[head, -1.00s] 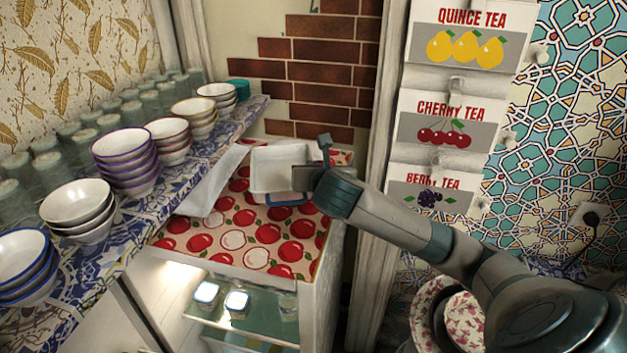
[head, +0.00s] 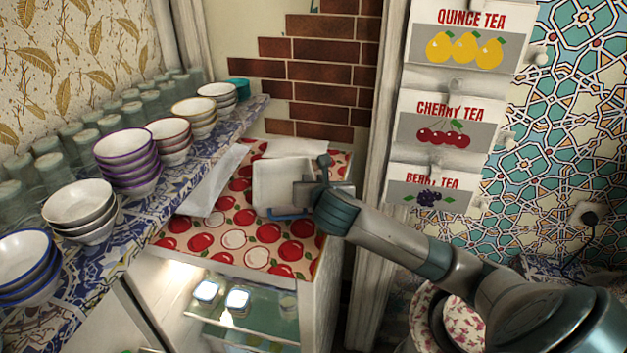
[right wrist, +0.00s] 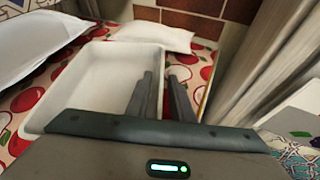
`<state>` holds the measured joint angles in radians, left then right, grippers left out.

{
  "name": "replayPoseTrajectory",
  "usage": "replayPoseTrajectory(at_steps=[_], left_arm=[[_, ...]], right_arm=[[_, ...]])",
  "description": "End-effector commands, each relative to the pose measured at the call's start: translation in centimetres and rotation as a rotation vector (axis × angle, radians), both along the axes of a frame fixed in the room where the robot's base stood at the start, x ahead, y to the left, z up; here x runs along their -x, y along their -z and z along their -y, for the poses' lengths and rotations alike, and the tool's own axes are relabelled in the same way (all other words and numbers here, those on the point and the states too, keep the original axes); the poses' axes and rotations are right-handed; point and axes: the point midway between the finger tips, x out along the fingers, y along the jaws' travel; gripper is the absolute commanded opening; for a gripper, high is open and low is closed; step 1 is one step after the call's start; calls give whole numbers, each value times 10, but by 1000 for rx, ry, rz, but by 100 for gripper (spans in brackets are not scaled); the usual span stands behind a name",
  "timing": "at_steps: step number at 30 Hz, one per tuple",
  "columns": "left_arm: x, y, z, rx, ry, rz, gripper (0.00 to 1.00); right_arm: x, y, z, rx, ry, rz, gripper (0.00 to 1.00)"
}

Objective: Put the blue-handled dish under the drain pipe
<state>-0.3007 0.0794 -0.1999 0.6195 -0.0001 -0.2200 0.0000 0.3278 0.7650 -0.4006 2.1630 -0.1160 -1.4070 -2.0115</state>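The white rectangular dish (head: 281,186) with a blue handle (head: 290,215) is over the apple-patterned cabinet top. In the right wrist view the white dish (right wrist: 95,85) fills the middle left, its right wall between my two fingers. My right gripper (head: 312,188) is at the dish's right side, its fingers close together and shut on that wall. The fingers also show in the right wrist view (right wrist: 165,95). I cannot tell how far the dish is above the top. My left gripper is not in view. I cannot make out a drain pipe.
Another white piece (head: 212,185) lies left of the dish, and one (head: 290,147) lies behind it. A tiled shelf (head: 185,165) with stacked bowls (head: 125,165) and glasses runs along the left. Tea boxes (head: 440,125) stand at the right. The front of the cabinet top (head: 235,240) is clear.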

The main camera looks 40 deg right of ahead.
Motion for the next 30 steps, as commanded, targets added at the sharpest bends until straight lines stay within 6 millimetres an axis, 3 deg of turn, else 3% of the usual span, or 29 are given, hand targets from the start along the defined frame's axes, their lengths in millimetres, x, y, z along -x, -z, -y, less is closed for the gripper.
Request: replayPoseTrajectory(at_steps=[14, 20, 29, 30], left_arm=[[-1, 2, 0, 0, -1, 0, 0], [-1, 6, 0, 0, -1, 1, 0], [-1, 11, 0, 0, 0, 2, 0], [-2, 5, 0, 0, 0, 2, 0]], right_arm=[[7, -6, -4, 1, -2, 1, 21], [28, -15, -13, 1, -2, 2, 21], [75, -37, -35, 1, -3, 2, 21], [80, -42, -37, 0, -2, 0, 21]])
